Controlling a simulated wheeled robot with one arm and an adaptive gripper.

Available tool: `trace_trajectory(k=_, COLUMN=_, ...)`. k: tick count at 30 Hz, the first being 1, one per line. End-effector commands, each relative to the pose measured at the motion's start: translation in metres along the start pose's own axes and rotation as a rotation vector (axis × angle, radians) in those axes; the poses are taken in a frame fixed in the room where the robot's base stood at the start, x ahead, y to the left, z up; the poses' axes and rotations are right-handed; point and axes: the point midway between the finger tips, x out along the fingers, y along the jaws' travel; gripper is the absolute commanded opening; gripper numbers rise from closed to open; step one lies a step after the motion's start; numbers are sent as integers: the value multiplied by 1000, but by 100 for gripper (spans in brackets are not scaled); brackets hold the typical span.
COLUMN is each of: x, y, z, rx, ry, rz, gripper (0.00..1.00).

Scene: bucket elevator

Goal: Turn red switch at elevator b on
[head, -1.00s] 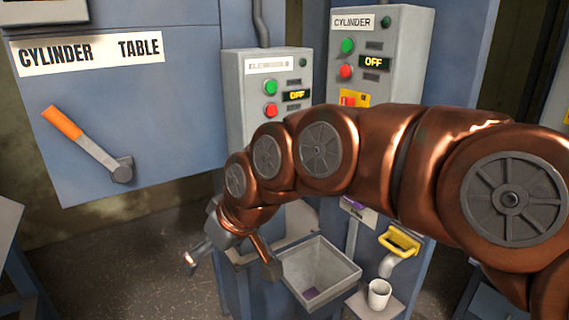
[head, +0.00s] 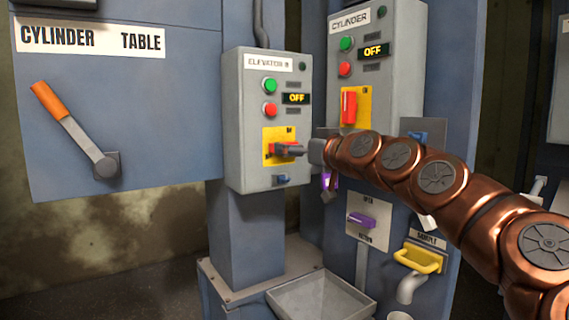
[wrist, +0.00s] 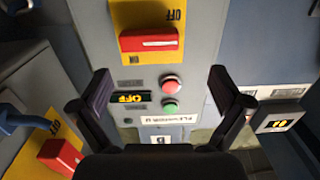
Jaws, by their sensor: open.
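The elevator B box (head: 236,120) is a grey panel with green and red buttons and a display reading OFF. Its red switch (wrist: 148,39) sits on a yellow plate (wrist: 120,16) marked ON and OFF; in the wrist view the handle lies crosswise. In the head view the switch is largely hidden behind my gripper (head: 297,149), which is in front of the plate. In the wrist view my gripper (wrist: 159,76) is open and empty, its two fingers spread wide. The switch appears beyond the fingertips, above the gap between them. I cannot tell whether anything touches.
The cylinder box (head: 400,60) stands close on the right, with its own red switch (head: 348,107) and an OFF display. A purple handle (head: 361,220), a yellow handle (head: 418,258) and a grey tray (head: 320,300) are below. An orange-gripped lever (head: 75,130) is at left.

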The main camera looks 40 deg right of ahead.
Motion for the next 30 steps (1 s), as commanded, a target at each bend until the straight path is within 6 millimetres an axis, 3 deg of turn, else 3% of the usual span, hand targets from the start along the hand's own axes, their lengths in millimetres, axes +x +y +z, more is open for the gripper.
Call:
trace_trajectory(k=5, x=2, y=14, z=2, rx=2, ry=18, rz=22, gripper=100)
trace_trajectory(k=21, x=64, y=14, z=2, rx=3, ry=16, rz=20, gripper=100)
trace_trajectory(k=30, x=77, y=13, z=0, rx=1, ry=18, rz=19, gripper=100)
